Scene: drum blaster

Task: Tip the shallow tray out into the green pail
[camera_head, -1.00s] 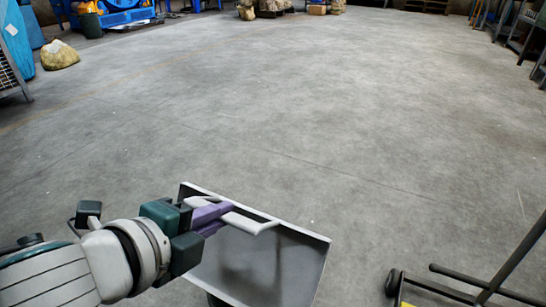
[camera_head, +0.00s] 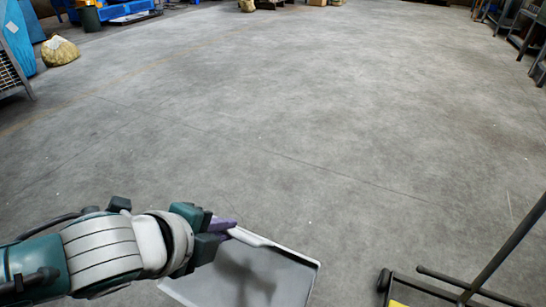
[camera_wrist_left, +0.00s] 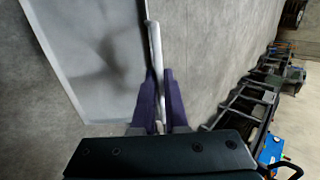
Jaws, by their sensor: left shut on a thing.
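The shallow tray (camera_head: 240,272) is grey with a light rim, at the bottom of the head view, its near part cut off. Its inside shows bare, with only a dark shadow on it. My left gripper (camera_head: 222,228) has purple fingers shut on the tray's rim. In the left wrist view the fingers (camera_wrist_left: 161,95) pinch the light rim, with the tray (camera_wrist_left: 95,50) to their left. A small dark green container (camera_head: 89,18) stands far off at the top left; I cannot tell whether it is the green pail. My right gripper is not in view.
A dark wheeled frame with a slanting post (camera_head: 500,253) stands at the lower right. A tan sack (camera_head: 60,51) and blue boards (camera_head: 18,38) are at the upper left. Racks (camera_head: 525,35) line the upper right. The middle floor is wide and clear.

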